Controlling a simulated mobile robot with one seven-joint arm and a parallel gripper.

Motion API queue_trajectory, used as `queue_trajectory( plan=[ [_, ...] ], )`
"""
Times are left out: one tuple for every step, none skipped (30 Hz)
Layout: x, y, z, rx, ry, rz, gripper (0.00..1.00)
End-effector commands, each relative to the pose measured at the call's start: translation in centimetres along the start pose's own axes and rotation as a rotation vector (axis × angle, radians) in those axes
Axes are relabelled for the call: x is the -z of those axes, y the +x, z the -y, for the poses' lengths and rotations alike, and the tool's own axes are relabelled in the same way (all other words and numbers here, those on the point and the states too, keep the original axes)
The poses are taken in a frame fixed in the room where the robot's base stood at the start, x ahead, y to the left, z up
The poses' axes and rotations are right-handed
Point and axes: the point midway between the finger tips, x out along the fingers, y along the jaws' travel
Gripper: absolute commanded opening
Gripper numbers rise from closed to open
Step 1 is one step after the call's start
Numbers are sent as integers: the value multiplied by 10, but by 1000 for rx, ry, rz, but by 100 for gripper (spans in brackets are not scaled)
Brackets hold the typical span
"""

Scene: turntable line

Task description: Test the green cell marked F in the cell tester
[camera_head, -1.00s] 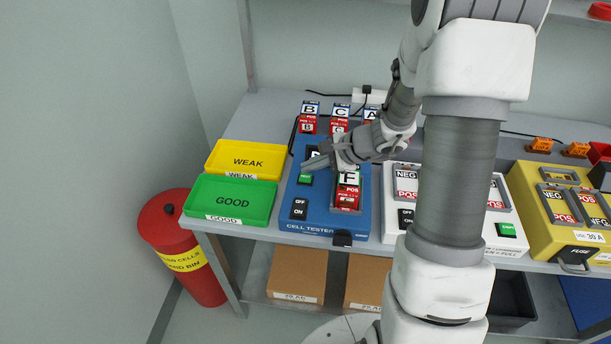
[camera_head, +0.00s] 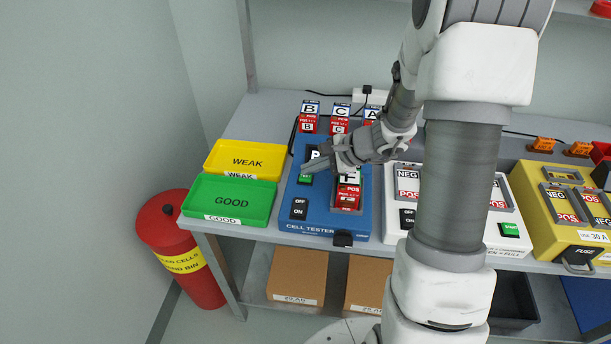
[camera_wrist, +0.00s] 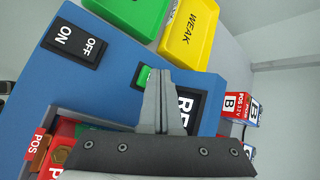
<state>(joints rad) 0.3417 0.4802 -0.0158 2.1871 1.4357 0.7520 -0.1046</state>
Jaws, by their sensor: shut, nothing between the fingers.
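The blue cell tester (camera_head: 322,225) stands on the bench, with an OFF/ON switch (camera_head: 299,208) and a green button (camera_head: 306,178) on its top. The cell marked F (camera_head: 348,190) sits in the tester's bay, its red POS end toward the front; my gripper partly covers its letter. My gripper (camera_head: 312,168) is shut and empty, its fingertips over the green button. In the wrist view the closed fingertips (camera_wrist: 154,75) overlap the green button (camera_wrist: 144,77), beside a black display that the fingers partly hide. I cannot tell whether they touch the button. The switch (camera_wrist: 73,43) also shows there.
A green GOOD tray (camera_head: 231,200) and a yellow WEAK tray (camera_head: 247,159) stand left of the tester. Cells B (camera_head: 309,118), C and A stand behind it. A white device (camera_head: 407,195) and a yellow one (camera_head: 575,205) are to the right. A red bin (camera_head: 181,240) is on the floor.

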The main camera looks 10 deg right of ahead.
Motion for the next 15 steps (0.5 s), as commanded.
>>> queue_trajectory(
  plan=[
    [0, 1, 0, 0, 0, 0, 0],
    [1, 1, -1, 0, 0, 0, 0],
    [1, 1, -1, 0, 0, 0, 0],
    [1, 1, -1, 0, 0, 0, 0],
    [1, 2, -1, 0, 0, 0, 0],
    [1, 2, -1, 0, 0, 0, 0],
    [2, 2, -2, 0, 0, 0, 0],
    [2, 2, -2, 0, 0, 0, 0],
    [2, 2, -2, 0, 0, 0, 0],
    [2, 3, -2, 0, 0, 0, 0],
    [2, 3, -2, 0, 0, 0, 0],
    [2, 3, -2, 0, 0, 0, 0],
    [2, 3, -2, 0, 0, 0, 0],
    [3, 4, -3, 0, 0, 0, 0],
    [3, 4, -3, 0, 0, 0, 0]
  ],
)
